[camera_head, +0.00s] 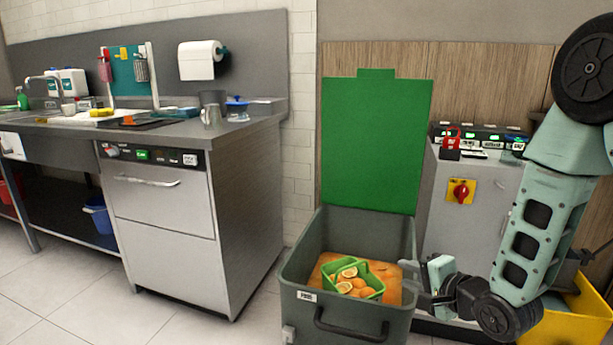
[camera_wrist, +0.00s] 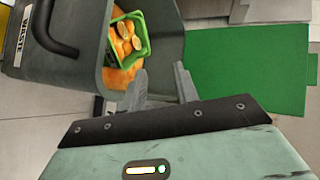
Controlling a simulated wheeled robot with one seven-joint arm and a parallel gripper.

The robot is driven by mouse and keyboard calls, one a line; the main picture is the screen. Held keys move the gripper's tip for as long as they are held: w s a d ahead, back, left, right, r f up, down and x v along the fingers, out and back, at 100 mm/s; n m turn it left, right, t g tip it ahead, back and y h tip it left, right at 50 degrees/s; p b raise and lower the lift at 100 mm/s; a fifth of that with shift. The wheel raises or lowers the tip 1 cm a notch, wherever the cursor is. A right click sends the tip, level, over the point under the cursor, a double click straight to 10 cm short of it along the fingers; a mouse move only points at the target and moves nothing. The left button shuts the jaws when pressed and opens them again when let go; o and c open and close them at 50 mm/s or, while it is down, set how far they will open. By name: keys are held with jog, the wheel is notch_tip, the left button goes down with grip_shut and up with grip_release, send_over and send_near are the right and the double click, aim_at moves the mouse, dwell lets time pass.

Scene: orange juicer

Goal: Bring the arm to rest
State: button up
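My gripper (camera_head: 424,286) is at the right side of a grey bin, close to its right wall, with my arm hanging down from the upper right. In the wrist view my gripper (camera_wrist: 160,82) shows two grey fingers spread apart with nothing between them. The grey bin (camera_head: 306,268) stands on the floor with its green lid (camera_head: 375,140) raised upright. Inside the bin lies a green basket (camera_head: 376,284) holding several orange halves, on top of more orange peel. The basket (camera_wrist: 143,38) also shows in the wrist view.
A grey cabinet (camera_head: 470,195) with a red switch stands behind the bin. A yellow container (camera_head: 580,315) is at the lower right by my arm. A steel counter with a dishwasher (camera_head: 165,220) stands at the left. Tiled floor is free at the lower left.

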jog(key=s+a+f+n+g+h+b, duration=0.25)
jog(key=s+a+n+g+b, duration=0.45)
jog(key=s+n, duration=0.5)
jog(key=s+a+n+g+h+b, duration=0.1)
jog(key=s+n+g+h+b, duration=0.35)
jog(key=s, duration=1.35)
notch_tip(320, 180, up, 34)
jog(key=s+n+y+p, duration=0.1)
jog(key=n+p, duration=0.2)
jog(key=p, duration=3.1)
jog(key=shift+f+g+y+p, duration=0.15)
jog(key=shift+g+y+p, duration=0.25)
jog(key=shift+g, duration=0.05)
jog(key=shift+s, duration=0.1)
